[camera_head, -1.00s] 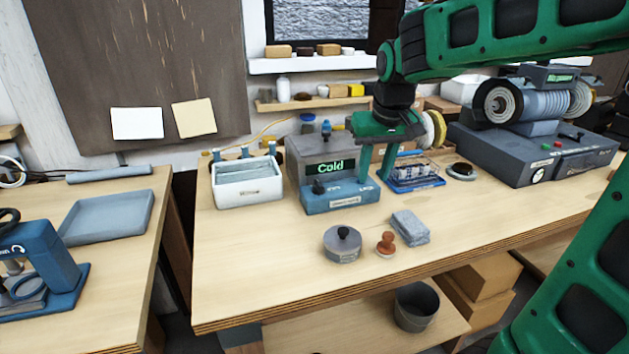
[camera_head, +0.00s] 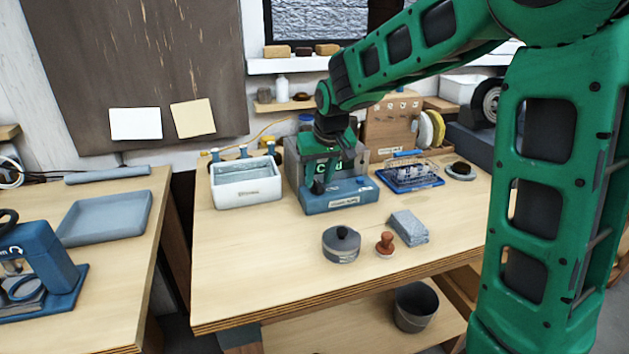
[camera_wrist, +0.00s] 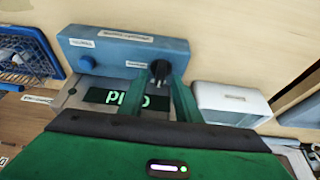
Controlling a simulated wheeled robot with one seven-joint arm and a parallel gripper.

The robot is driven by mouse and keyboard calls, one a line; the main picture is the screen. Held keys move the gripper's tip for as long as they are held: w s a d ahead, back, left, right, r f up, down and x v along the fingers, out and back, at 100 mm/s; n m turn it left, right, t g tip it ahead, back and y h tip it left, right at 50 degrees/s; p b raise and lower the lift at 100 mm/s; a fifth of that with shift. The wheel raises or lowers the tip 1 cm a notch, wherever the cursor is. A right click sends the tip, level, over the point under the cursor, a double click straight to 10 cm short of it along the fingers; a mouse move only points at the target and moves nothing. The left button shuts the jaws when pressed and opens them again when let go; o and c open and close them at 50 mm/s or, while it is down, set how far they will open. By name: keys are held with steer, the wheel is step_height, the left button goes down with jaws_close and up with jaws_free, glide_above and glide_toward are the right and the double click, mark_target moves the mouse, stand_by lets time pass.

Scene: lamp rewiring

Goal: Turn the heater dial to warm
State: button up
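The heater (camera_head: 341,195) is a grey box with a blue front base, standing on the workbench. My gripper (camera_head: 318,184) is at the heater's front, pointing down. In the wrist view, its green fingers (camera_wrist: 161,76) are apart, one on each side of the dial. I cannot tell whether they touch it.
A white tub (camera_head: 246,190) stands close left of the heater. A blue tray with a rack (camera_head: 410,180) is to its right. A round grey pot (camera_head: 341,246), an orange-brown stamp (camera_head: 385,245) and folded grey cloths (camera_head: 409,227) lie in front. The bench's front left is clear.

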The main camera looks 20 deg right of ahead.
steer(key=shift+w+f, duration=0.2)
steer(key=shift+f, duration=0.3)
